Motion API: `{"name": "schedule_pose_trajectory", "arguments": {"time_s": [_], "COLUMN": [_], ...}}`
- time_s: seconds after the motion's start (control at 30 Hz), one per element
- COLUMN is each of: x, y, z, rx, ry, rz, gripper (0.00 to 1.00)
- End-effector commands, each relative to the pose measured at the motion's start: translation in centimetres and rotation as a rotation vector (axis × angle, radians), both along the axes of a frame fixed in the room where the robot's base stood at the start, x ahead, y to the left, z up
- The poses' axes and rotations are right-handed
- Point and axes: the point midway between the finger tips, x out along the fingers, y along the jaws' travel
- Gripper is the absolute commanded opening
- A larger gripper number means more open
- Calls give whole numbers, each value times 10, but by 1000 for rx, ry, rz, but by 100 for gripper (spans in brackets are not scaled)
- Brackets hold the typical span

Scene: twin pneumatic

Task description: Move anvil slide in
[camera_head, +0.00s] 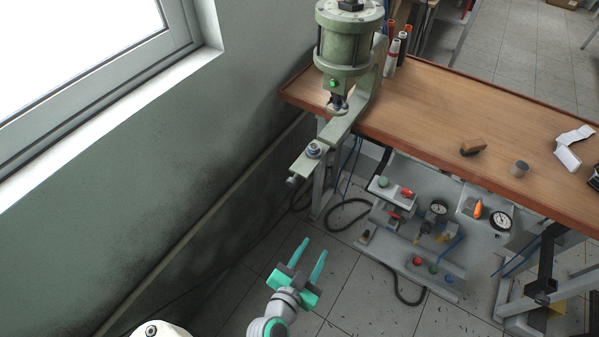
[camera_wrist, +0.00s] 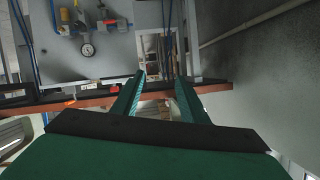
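The pneumatic press (camera_head: 347,42) stands at the left end of the wooden bench, a green cylinder on a grey frame. Its anvil slide (camera_head: 318,156) is a flat grey bar sticking out past the bench's front edge, towards the lower left. A small round fitting (camera_head: 313,149) sits on the bar. My gripper (camera_head: 314,249) is below and in front of the slide, over the floor, with its two teal fingers apart and nothing between them. In the wrist view the open fingers (camera_wrist: 161,80) also show empty. I cannot make out the slide in the wrist view.
A wall and window (camera_head: 90,60) are at left.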

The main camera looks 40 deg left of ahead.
Motion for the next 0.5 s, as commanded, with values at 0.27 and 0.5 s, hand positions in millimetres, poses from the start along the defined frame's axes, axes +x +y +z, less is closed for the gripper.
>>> {"name": "schedule_pose_trajectory", "arguments": {"time_s": [0.27,0.5], "x": [28,18], "y": [82,124], "z": [72,131], "rx": [239,470], "ry": [-150,-262], "rz": [-147,-253], "gripper": [40,40]}}
